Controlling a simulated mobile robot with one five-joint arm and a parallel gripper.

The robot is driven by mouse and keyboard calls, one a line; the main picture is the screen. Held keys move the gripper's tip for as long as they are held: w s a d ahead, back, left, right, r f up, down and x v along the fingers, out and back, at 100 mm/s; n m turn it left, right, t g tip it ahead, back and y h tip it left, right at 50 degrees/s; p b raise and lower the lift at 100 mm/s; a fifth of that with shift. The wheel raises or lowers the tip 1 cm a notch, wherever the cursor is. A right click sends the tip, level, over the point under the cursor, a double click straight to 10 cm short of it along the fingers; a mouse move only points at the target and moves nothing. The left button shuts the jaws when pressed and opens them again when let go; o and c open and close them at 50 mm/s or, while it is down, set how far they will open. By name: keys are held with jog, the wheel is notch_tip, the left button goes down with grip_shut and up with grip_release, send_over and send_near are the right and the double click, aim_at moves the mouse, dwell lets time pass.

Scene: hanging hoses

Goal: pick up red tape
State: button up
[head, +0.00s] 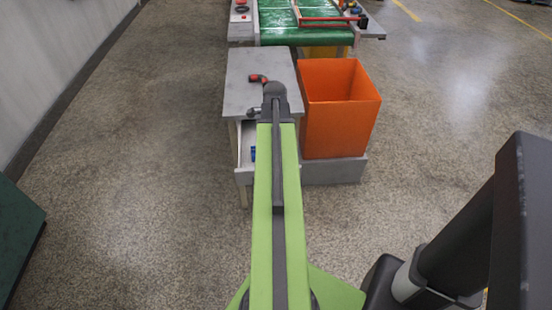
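My green arm reaches forward over the grey table (240,75), and its dark end (276,95) is over the table's front part. The fingers of my gripper cannot be made out, so its opening and any hold are hidden. A small red and dark object (258,79) lies on the table just beyond and left of my arm's end. It is too small to tell whether it is the red tape. No clear roll of red tape shows.
An open drawer (244,170) under the table holds something blue (253,153). An orange bin (338,115) stands close on the right. A green conveyor (290,36) with a red-edged frame (330,18) lies behind.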

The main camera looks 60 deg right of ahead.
jog(key=shift+f, duration=0.25)
jog(key=c, duration=1.4)
jog(key=shift+r, duration=0.1)
notch_tip(320, 180, up, 4)
jog(key=p, duration=0.4)
jog(key=shift+r+p, duration=0.15)
jog(key=shift+p, duration=0.25)
jog(key=s+r+p, duration=0.2)
jog(key=s, duration=0.2)
jog(key=s+d+r+p, duration=0.1)
jog(key=s+r+p, duration=0.1)
jog(key=s, duration=0.1)
jog(key=s+r+p, duration=0.2)
jog(key=s, duration=0.2)
jog(key=shift+s+d+r, duration=0.25)
jog(key=shift+s, duration=0.05)
